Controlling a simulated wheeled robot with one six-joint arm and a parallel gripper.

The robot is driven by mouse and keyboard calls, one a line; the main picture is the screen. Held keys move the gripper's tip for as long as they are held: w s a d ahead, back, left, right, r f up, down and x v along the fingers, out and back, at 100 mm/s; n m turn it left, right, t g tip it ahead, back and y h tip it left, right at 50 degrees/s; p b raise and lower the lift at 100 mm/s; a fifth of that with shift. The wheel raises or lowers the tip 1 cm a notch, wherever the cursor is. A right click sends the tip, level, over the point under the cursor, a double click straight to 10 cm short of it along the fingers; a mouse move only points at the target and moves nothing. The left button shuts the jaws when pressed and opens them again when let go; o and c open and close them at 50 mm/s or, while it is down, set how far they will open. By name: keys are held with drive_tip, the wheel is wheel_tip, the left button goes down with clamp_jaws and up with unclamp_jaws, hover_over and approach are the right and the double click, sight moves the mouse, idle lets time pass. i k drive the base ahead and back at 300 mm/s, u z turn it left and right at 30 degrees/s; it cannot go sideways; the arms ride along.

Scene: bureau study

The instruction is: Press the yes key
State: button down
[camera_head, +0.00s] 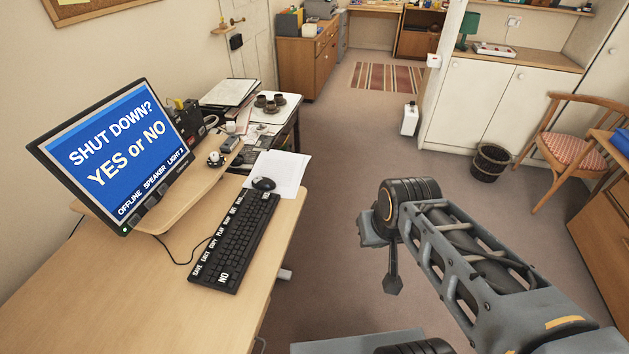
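A black keyboard (238,240) lies on the desk, running away from the near edge. A large white NO label (223,278) shows at its near end, and a row of small white words runs along its left side. I cannot make out a YES key at this size. The monitor (120,150) behind it has a blue screen reading "SHUT DOWN? YES or NO", with "OFFLINE SPEAKER LIGHT 2" below. My gripper (391,284) hangs over the floor, to the right of the desk and apart from the keyboard. Its fingers are partly hidden by my arm.
The wooden desk (265,270) is bare right of the keyboard. A mouse (263,184) and paper (285,170) lie beyond it. A telephone and cups stand farther back. A wastebasket (490,162) and chair (578,140) stand right. Carpet (340,150) between is open.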

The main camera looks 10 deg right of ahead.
sight(266, 195)
drive_tip(key=z, duration=0.2)
drive_tip(key=i, duration=0.85)
drive_tip(key=u, duration=1.7)
